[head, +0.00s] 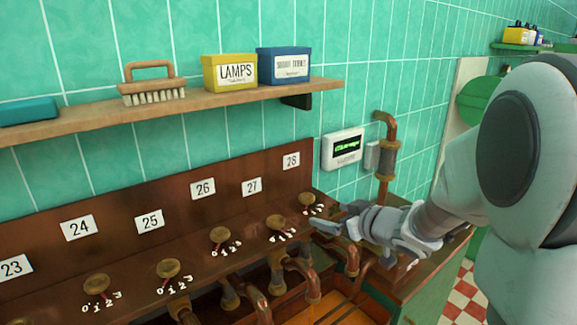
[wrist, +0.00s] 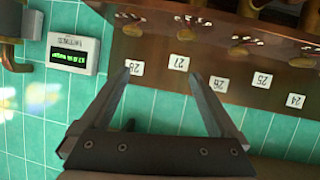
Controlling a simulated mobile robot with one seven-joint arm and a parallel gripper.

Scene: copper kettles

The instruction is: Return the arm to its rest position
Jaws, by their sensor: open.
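My gripper (head: 328,226) is at the right of the wooden panel in the head view, near the brass knob (head: 306,199) below the 28 label. In the wrist view my gripper (wrist: 160,76) has its two fingers spread apart with nothing between them. The wrist picture is upside down, and the 28 label (wrist: 134,67) shows beside one fingertip. My arm (head: 430,215) reaches in from the right side of the head view. I cannot tell whether the fingers touch the panel.
A row of brass knobs with dials (head: 168,268) runs along the panel, with copper pipes (head: 258,303) below. A wooden shelf (head: 215,100) above carries a brush (head: 152,85), a yellow box (head: 229,73) and a blue box (head: 284,65). A display unit (head: 343,149) and pipe (head: 385,160) are on the wall.

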